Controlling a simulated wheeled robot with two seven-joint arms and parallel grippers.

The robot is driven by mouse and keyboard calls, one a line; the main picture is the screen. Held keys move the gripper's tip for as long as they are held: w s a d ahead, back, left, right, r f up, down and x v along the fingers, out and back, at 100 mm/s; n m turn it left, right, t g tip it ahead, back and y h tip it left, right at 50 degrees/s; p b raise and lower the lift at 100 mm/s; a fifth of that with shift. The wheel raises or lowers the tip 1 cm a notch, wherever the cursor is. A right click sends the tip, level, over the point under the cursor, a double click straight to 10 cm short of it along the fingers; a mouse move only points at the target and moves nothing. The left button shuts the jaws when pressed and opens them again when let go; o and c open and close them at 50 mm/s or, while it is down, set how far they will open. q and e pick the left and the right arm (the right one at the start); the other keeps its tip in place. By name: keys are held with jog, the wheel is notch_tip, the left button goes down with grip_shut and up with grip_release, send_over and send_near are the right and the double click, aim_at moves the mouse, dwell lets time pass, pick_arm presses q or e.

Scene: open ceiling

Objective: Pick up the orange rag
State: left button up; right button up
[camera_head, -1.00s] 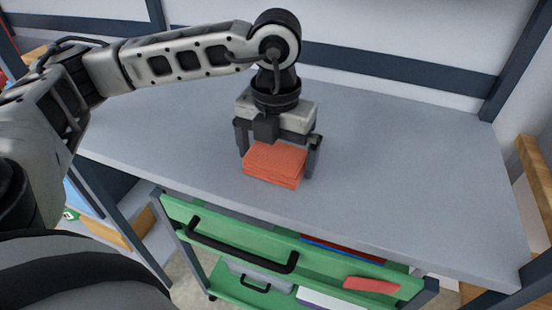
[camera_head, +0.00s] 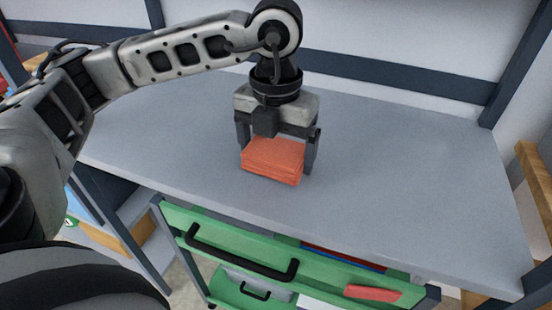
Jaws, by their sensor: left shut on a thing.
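The orange rag (camera_head: 272,162) is a folded, layered block at the middle of the grey table's front part. My left gripper (camera_head: 278,152) points down over it, with one finger at each side of the rag. Its fingers are shut on the rag. I cannot tell whether the rag is clear of the table. My right gripper is not in view.
The grey table (camera_head: 420,180) is bare around the rag. Below its front edge stands a green drawer cart (camera_head: 230,240) with black handles and a red-orange item (camera_head: 372,293) in it. A wall with a dark rail (camera_head: 400,73) closes off the back.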

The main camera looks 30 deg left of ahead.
pick_arm(q)
jog(key=s+r, duration=0.1)
jog(key=r, duration=0.1)
jog(key=s+a+r, duration=0.1)
jog(key=r, duration=0.1)
jog(key=s+a+r, duration=0.1)
jog(key=shift+s+a+r, duration=0.25)
jog(key=shift+s+r, duration=0.1)
jog(key=shift+r, duration=0.05)
jog(key=s+a+r, duration=0.4)
jog(key=s+a, duration=0.1)
jog(key=s, duration=0.3)
jog(key=shift+r, duration=0.25)
jog(key=o, duration=0.3)
jog(key=shift+c, duration=1.1)
jog(key=shift+s, duration=0.15)
